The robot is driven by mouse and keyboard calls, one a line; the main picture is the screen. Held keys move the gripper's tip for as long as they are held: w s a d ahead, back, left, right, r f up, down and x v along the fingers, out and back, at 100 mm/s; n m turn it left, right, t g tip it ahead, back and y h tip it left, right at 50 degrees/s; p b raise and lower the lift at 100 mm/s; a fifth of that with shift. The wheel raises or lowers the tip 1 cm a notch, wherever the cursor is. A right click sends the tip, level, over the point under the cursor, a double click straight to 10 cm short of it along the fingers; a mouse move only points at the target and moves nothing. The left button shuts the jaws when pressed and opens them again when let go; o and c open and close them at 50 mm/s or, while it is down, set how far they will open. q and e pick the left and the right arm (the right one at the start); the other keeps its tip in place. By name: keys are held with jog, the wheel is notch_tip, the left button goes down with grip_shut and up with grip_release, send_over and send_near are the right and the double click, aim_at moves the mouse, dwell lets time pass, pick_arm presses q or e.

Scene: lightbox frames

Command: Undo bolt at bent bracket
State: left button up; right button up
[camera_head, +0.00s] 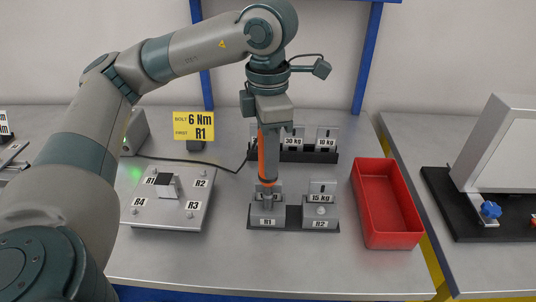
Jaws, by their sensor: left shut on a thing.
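My left gripper (269,124) points straight down, shut on an upright orange and grey tool (267,155). The tool's lower end is at the stand slot marked R1 (267,213); I cannot tell whether it touches or sits in it. To the left lies a metal plate (152,214) with bolts at corners marked R1, R2, R3 and R4. A small bent bracket (170,182) with a dark part stands on the plate. A yellow sign (194,126) reads "BOLT 6 Nm FIRST R1". My right gripper is not in view.
A block marked R2 (320,223) stands beside the R1 slot. A rack with kg labels (304,156) is behind. A red bin (388,236) stands to the right. A dark cable (200,162) runs across the bench. Bare bench lies in front.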

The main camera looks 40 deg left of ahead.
pick_arm(q)
jog(key=shift+b, duration=0.55)
dwell(1.3)
jog(key=shift+f+b, duration=0.45)
jog(key=shift+b, duration=0.1)
dwell(0.8)
jog(key=shift+f, duration=0.1)
dwell(1.1)
jog(key=shift+s+d+f+b, duration=0.1)
jog(key=shift+s+f+b, duration=0.05)
jog(key=shift+b, duration=0.15)
dwell(2.1)
